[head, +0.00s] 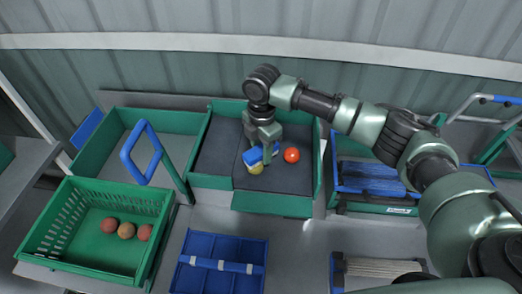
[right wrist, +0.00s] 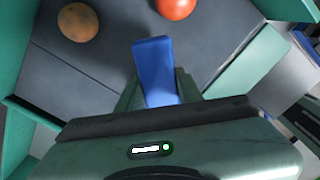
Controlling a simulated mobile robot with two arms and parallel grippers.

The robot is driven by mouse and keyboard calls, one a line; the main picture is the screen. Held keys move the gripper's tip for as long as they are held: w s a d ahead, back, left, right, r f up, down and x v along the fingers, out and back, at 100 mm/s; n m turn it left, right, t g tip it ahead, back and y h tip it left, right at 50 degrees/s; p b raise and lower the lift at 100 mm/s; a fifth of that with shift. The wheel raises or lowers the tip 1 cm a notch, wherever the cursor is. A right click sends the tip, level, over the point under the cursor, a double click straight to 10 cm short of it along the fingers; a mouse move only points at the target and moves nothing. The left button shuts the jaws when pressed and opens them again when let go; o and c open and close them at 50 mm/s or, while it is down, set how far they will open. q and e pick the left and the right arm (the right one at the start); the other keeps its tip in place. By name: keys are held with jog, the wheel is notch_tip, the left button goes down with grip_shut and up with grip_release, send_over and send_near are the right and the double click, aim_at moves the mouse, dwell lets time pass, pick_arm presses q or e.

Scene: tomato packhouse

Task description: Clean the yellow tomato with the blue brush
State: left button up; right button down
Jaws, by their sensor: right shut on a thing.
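The yellow tomato (head: 255,168) lies on the dark grey floor of a green-walled tray, partly hidden by the brush and gripper in the head view. In the right wrist view the yellow tomato (right wrist: 78,22) looks orange-brown with dark specks. My right gripper (head: 264,151) reaches down into the tray and is shut on the blue brush (head: 252,156). In the right wrist view the blue brush (right wrist: 154,68) sticks out between the fingers, apart from the tomato in the picture; contact is unclear. My left gripper is not in view.
A red tomato (head: 292,155) lies right of the brush in the same tray. A green crate (head: 60,250) with three brownish-red tomatoes stands at lower left. An empty blue divided tray (head: 222,243) is in front.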

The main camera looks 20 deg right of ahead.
aim_at(249, 155)
jog(key=shift+a, duration=0.1)
jog(key=shift+s+a+p, duration=0.2)
jog(key=shift+a+p, duration=0.2)
jog(key=shift+a, duration=0.1)
jog(key=shift+s+a+p, duration=0.2)
jog(key=shift+a+p, duration=0.15)
jog(key=shift+a, duration=0.1)
jog(key=shift+s+a+p, duration=0.2)
jog(key=shift+a+p, duration=0.05)
jog(key=shift+a, duration=0.3)
jog(key=shift+s+a+p, duration=0.15)
jog(key=shift+a+p, duration=0.1)
jog(key=shift+a, duration=0.25)
jog(key=shift+d, duration=0.1)
jog(key=shift+w+d+p, duration=0.15)
jog(key=shift+w+d, duration=0.1)
jog(key=shift+d, duration=0.45)
jog(key=shift+w+d+p, duration=0.1)
jog(key=shift+w+d, duration=0.15)
jog(key=shift+d, duration=0.4)
jog(key=shift+w+d+p, duration=0.15)
jog(key=shift+w+d, duration=0.1)
jog(key=shift+d, duration=0.45)
jog(key=shift+a, duration=0.15)
